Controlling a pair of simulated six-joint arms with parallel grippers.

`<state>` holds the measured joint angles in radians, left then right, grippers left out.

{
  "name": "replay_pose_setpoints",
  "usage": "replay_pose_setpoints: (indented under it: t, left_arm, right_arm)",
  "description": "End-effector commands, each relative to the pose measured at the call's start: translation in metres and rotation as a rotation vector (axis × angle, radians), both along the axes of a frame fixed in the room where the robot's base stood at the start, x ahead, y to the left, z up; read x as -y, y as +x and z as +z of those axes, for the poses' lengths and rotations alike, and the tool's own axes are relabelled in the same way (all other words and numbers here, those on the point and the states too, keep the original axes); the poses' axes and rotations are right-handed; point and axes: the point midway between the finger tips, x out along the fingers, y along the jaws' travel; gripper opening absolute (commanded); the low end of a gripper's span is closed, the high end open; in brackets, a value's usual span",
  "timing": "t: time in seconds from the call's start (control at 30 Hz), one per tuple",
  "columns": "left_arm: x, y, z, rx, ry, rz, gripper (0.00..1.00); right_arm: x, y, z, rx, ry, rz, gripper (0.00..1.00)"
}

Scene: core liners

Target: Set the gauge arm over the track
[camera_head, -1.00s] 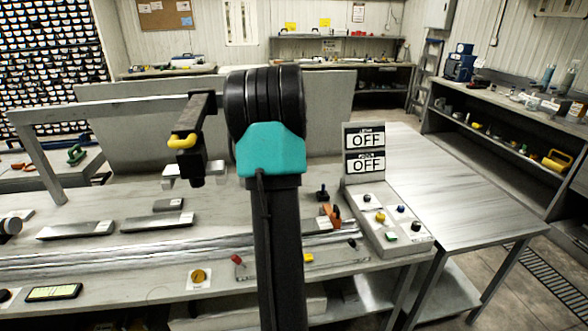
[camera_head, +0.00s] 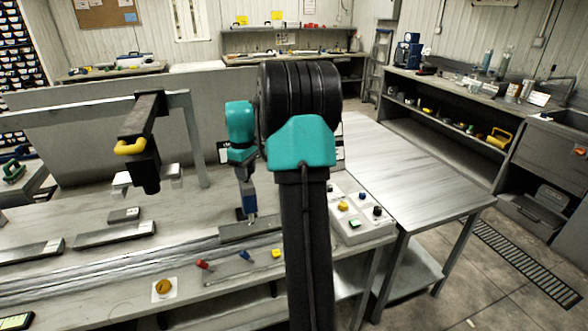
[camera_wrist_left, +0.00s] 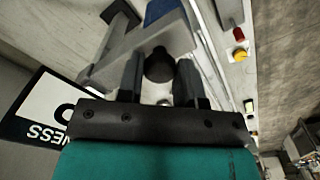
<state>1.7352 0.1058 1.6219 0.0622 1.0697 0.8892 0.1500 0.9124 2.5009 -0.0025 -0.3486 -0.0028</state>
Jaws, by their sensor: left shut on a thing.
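My left gripper (camera_head: 250,214) points down at the bench, right of centre of the work area. In the left wrist view its two fingers (camera_wrist_left: 158,85) are shut on a round black knob (camera_wrist_left: 159,64). The knob is on a grey bar (camera_wrist_left: 120,65), apparently the gauge arm; my gripper hides much of it in the head view. The track (camera_head: 110,268), a pair of long metal rails, runs along the bench front from the left toward the gripper. Whether the bar lies over the track cannot be told. My right gripper is not in view.
A control box (camera_head: 352,218) with coloured buttons stands just right of my arm. A black post with a yellow handle (camera_head: 130,147) hangs from a frame at the left. Grey blocks (camera_head: 115,232) lie behind the track. A sign ending in "NESS" (camera_wrist_left: 38,118) is beside the gripper.

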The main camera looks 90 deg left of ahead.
Motion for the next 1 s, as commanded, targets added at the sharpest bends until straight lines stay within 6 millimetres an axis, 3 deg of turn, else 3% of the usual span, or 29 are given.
replay_pose_setpoints:
  t: [0.33, 0.37, 0.6, 1.0]
  left_arm:
    - [-0.0011, 0.0003, 0.0008, 0.002, 0.004, 0.005, 0.0]
    - [-0.0011, 0.0003, 0.0008, 0.002, 0.004, 0.005, 0.34]
    - [-0.0008, 0.0002, 0.0004, 0.001, 0.003, 0.004, 0.57]
    - [-0.0007, -0.0001, 0.0066, 0.001, 0.003, 0.004, 0.59]
  right_arm:
    - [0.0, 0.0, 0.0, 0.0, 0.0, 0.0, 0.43]
    - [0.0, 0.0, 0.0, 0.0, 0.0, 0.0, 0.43]
    - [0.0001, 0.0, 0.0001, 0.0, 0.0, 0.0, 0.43]
    - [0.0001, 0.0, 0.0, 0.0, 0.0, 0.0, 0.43]
